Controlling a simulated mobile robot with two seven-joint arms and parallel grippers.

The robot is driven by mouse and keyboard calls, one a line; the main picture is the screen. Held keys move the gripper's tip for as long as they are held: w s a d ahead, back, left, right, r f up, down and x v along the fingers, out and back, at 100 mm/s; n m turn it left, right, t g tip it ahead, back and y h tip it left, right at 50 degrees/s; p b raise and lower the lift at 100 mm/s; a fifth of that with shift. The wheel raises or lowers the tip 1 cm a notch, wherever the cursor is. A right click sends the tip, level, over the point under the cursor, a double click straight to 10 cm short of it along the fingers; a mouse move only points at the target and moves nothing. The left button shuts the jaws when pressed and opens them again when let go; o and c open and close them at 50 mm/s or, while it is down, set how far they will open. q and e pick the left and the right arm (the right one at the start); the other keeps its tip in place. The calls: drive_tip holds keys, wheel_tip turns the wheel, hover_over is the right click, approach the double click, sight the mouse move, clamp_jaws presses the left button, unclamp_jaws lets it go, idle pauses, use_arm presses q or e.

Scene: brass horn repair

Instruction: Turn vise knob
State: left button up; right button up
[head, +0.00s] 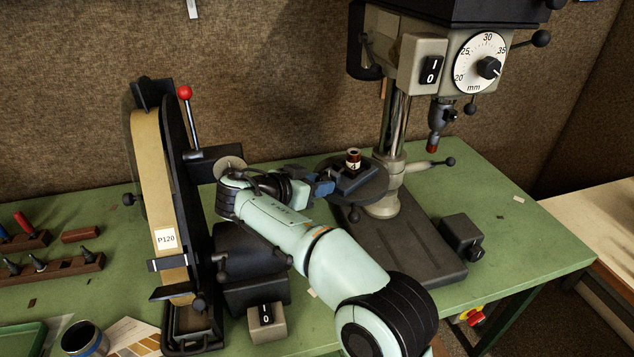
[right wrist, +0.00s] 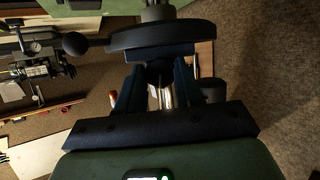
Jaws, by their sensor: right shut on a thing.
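The small dark vise (head: 354,181) sits on the round drill press table (head: 375,193). A brown cylindrical piece marked 4 (head: 353,160) stands upright in it. My right gripper (head: 322,186) reaches the vise from the left. In the right wrist view, the two fingers of the right gripper (right wrist: 160,90) close around a dark knob (right wrist: 158,70), just below the round table (right wrist: 160,36) in that picture. The fingers hide most of the knob, and its turned angle cannot be told. My left gripper is out of view.
The drill chuck (head: 435,125) hangs right of the vise, and the steel column (head: 395,125) stands behind. A belt sander (head: 150,190) stands left of my right arm. The green bench (head: 520,235) is mostly clear at right.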

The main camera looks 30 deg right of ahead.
drive_tip(key=o, duration=1)
drive_tip(key=shift+o, duration=0.2)
drive_tip(key=v, duration=1.3)
drive_tip(key=shift+a, duration=0.25)
